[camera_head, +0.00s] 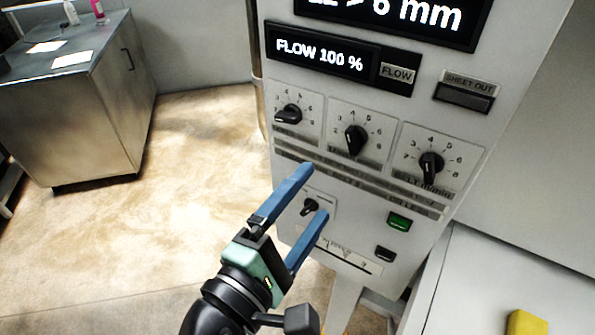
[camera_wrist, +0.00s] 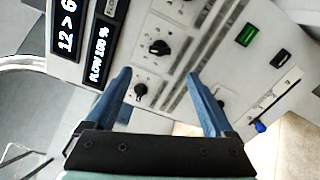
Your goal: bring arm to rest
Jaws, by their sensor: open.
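My gripper (camera_head: 315,190) is raised in front of the control panel (camera_head: 287,165) of the roller sheeter. Its two blue fingers are apart with nothing between them. In the head view the fingers overlap the lower left of the panel, and a small black switch (camera_head: 310,206) shows between them. The wrist view also shows the gripper (camera_wrist: 160,75) open, with the panel beyond the fingertips. I cannot tell whether a fingertip touches the panel.
The panel has three black knobs (camera_head: 356,139), a green button (camera_head: 399,221), a black button (camera_head: 385,254) and a display reading "FLOW 100 %" (camera_head: 320,52). A metal cabinet (camera_head: 100,110) stands at the left. A yellow object (camera_head: 527,323) lies lower right. Floor (camera_head: 180,200) left of the panel is clear.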

